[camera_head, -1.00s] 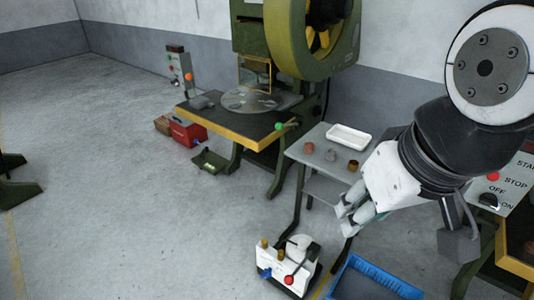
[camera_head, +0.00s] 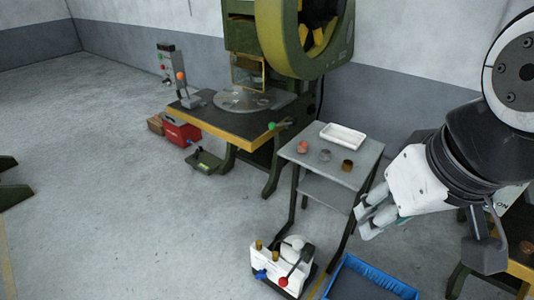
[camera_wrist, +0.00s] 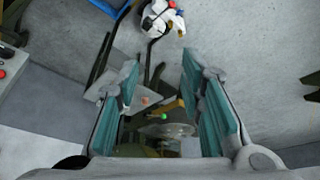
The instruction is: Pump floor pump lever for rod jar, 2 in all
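The floor pump (camera_head: 266,258) is a white unit on the floor at the bottom middle of the head view. I cannot tell which part is the rod jar. My gripper (camera_head: 364,219) is up and to the right of the pump in the head view, apart from it. In the wrist view the fingers (camera_wrist: 162,65) are spread with nothing between them, and the pump (camera_wrist: 158,18) shows at the top.
A grey side table (camera_head: 347,182) with a white tray (camera_head: 343,136) and several small pieces stands behind the pump. A blue crate (camera_head: 352,267) lies right of it. A green press (camera_head: 240,110) stands at the back. The floor at left is mostly clear.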

